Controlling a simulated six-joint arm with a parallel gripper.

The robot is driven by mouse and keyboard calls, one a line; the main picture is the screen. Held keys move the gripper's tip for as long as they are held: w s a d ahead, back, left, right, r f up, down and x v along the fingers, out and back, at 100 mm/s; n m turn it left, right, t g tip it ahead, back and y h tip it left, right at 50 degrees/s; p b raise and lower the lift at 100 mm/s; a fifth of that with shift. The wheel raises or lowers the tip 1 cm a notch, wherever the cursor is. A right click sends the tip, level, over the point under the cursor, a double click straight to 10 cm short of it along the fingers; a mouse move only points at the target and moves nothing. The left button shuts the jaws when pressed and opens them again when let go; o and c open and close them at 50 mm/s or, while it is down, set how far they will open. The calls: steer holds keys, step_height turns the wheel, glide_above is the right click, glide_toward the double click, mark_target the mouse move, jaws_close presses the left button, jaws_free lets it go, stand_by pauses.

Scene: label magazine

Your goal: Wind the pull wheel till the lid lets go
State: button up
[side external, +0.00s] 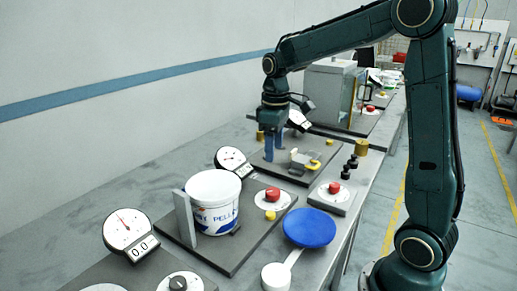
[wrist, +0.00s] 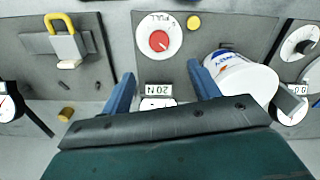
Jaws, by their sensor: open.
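The pull wheel is a red knob on a white disc (side external: 272,195), on a dark plate beside the white tub (side external: 213,215). The tub's white lid (side external: 214,185) appears seated on the rim; in the wrist view the tub (wrist: 228,67) lies tilted by the viewing angle at right. My gripper (side external: 274,148) is over the neighbouring plate behind the tub, apart from the wheel. In the wrist view its blue fingers (wrist: 162,88) are spread and empty.
A round gauge (side external: 232,160) stands behind the tub; another gauge (side external: 130,228) reads about zero. A grey upright post (side external: 184,218) stands beside the tub. A yellow button (side external: 270,215) is near the wheel. A blue disc (side external: 308,228) lies at the table's front edge.

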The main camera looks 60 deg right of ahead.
mark_target(273, 191)
steer(key=shift+w+d+f, duration=0.1)
steer(key=shift+f, duration=0.05)
steer(key=shift+f, duration=0.1)
steer(key=shift+f, duration=6.8)
steer(key=c, duration=1)
steer(key=shift+m, duration=0.3)
